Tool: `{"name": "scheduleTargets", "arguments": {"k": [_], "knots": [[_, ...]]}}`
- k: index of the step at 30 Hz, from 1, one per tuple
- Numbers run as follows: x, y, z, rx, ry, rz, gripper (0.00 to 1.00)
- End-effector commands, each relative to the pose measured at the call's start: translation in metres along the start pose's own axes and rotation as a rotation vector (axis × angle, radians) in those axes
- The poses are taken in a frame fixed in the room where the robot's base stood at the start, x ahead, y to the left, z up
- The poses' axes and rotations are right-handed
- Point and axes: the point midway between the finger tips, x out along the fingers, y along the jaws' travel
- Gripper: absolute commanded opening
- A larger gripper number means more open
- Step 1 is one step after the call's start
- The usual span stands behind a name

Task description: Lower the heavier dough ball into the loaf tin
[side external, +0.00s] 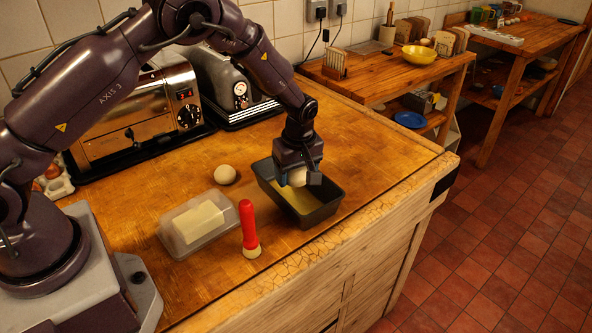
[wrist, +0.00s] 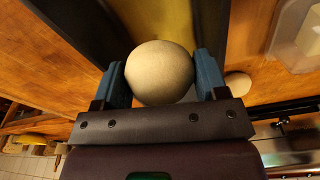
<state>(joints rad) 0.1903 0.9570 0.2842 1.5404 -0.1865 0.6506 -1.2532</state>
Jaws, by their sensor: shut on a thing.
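My gripper (side external: 297,179) is shut on a pale dough ball (wrist: 160,72), with one blue finger on each side of it in the wrist view. The tin has a yellowish inside. A second pale dough ball (side external: 225,174) lies on the wooden counter left of the tin; it also shows in the wrist view (wrist: 238,84).
A toaster (side external: 140,118) and a second appliance (side external: 235,88) stand along the wall. The counter right of the tin is clear.

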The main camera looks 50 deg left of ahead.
Motion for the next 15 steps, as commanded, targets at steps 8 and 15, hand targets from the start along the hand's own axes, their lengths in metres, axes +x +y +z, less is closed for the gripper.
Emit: {"name": "scheduleTargets", "arguments": {"k": [8, 15], "knots": [[0.0005, 0.0000, 0.0001, 0.000, 0.000, 0.000, 0.60], [0.0042, -0.0001, 0.0005, 0.000, 0.000, -0.001, 0.60]]}}
